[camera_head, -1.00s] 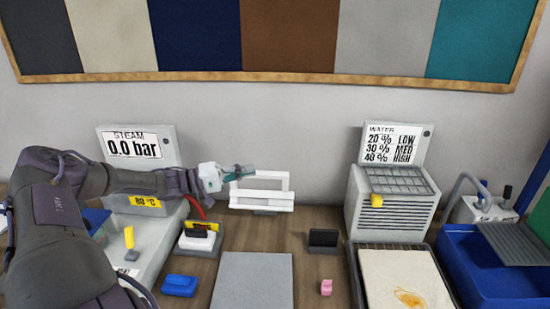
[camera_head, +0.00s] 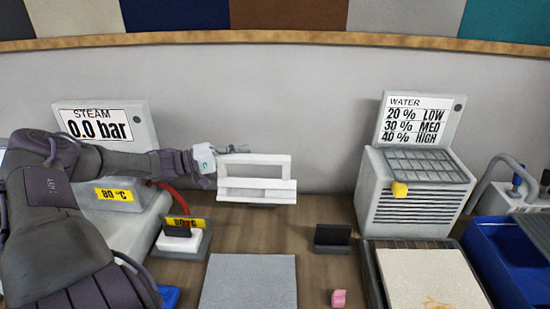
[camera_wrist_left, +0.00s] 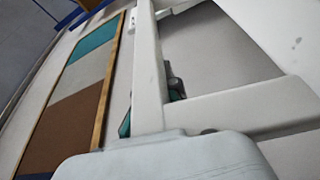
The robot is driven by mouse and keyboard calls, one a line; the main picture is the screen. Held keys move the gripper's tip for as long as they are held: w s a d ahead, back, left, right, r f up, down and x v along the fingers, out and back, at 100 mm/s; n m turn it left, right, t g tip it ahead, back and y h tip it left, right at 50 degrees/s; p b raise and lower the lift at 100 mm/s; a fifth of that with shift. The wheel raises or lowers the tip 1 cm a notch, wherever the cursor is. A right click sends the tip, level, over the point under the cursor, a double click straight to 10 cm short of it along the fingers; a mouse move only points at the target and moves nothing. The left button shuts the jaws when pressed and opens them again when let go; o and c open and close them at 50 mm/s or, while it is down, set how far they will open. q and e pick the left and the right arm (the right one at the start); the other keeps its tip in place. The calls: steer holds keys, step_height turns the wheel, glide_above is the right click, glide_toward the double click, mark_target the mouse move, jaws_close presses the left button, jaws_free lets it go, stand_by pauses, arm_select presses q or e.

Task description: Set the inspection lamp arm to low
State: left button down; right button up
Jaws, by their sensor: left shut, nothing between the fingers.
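The white frame (camera_head: 257,181), which looks like the inspection lamp with its arm, stands at the back middle of the table. It has an upper bar and lower bars. My left gripper (camera_head: 233,149) is shut and empty at the frame's upper left corner, just above the upper bar; I cannot tell whether it touches. In the left wrist view, white bars (camera_wrist_left: 147,75) cross close to the camera and hide most of the fingers (camera_wrist_left: 175,88). My right gripper is not in view.
A steam unit (camera_head: 105,125) reading 0.0 bar is at the left, partly behind my left arm. A water unit (camera_head: 415,205) with a yellow knob (camera_head: 400,190) stands right. A grey plate (camera_head: 248,283), dark block (camera_head: 332,236) and pink piece (camera_head: 339,298) lie in front.

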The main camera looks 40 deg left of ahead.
arm_select(q)
steer(key=shift+w+a+f, duration=0.1)
steer(key=shift+w+d+r+p, duration=0.1)
steer(key=shift+w+d+p, duration=0.4)
steer(key=shift+w+d, duration=0.65)
steer(key=shift+w+d+r+p, duration=0.15)
steer(key=shift+w+d+p, duration=0.5)
steer(key=shift+d, duration=0.65)
steer(key=shift+w+d+r+p, duration=0.1)
steer(key=shift+w+d+p, duration=0.25)
steer(key=shift+w+d, duration=0.85)
steer(key=shift+s+d+f+p, duration=0.2)
steer(key=shift+s+d+p, duration=0.1)
steer(key=shift+s+d, duration=0.05)
steer(key=shift+f, duration=0.1)
